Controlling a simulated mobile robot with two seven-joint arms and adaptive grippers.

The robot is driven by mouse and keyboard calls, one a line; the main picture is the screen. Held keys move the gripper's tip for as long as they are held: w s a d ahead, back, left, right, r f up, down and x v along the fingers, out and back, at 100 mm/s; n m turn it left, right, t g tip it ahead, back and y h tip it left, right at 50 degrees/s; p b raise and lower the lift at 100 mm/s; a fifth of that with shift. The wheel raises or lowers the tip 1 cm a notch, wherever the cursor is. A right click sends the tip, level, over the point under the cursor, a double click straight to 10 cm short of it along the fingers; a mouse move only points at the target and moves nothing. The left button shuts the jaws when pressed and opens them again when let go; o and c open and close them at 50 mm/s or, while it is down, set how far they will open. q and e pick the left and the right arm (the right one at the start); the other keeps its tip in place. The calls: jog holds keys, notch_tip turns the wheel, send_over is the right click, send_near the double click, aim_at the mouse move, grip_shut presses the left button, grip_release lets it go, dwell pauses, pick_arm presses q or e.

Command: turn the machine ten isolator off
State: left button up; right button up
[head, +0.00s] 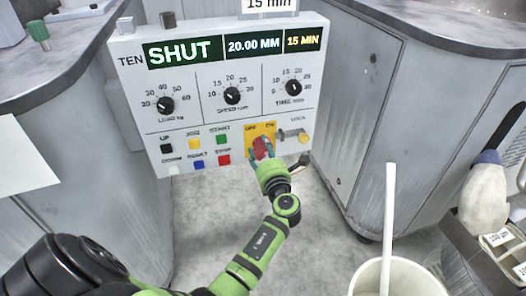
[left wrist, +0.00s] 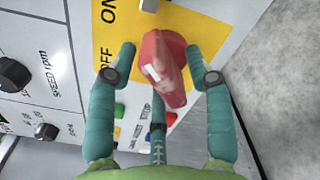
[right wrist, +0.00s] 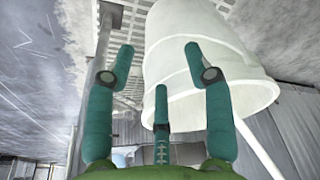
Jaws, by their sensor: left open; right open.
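The isolator is a red rotary handle (head: 261,148) on a yellow plate (head: 251,129) marked OFF and ON, low on the machine TEN panel (head: 140,100). In the left wrist view the red handle (left wrist: 165,70) sits between the open fingers of my left gripper (left wrist: 164,75), with a gap on each side. A white mark shows on the handle, which lies at a slant in that view. In the head view my left gripper (head: 266,160) partly covers the handle. My right gripper (right wrist: 160,65) is open and empty, with a white bucket (right wrist: 200,60) beyond it.
The panel carries LOAD, SPEED and TIME knobs (head: 232,96), coloured buttons (head: 222,139) and a brass lock (head: 303,136) right of the isolator. Its display (head: 180,52) reads SHUT. Grey cabinets (head: 420,110) stand on both sides. A white bucket (head: 385,275) stands at the front right.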

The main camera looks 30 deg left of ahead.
pick_arm(q)
grip_shut()
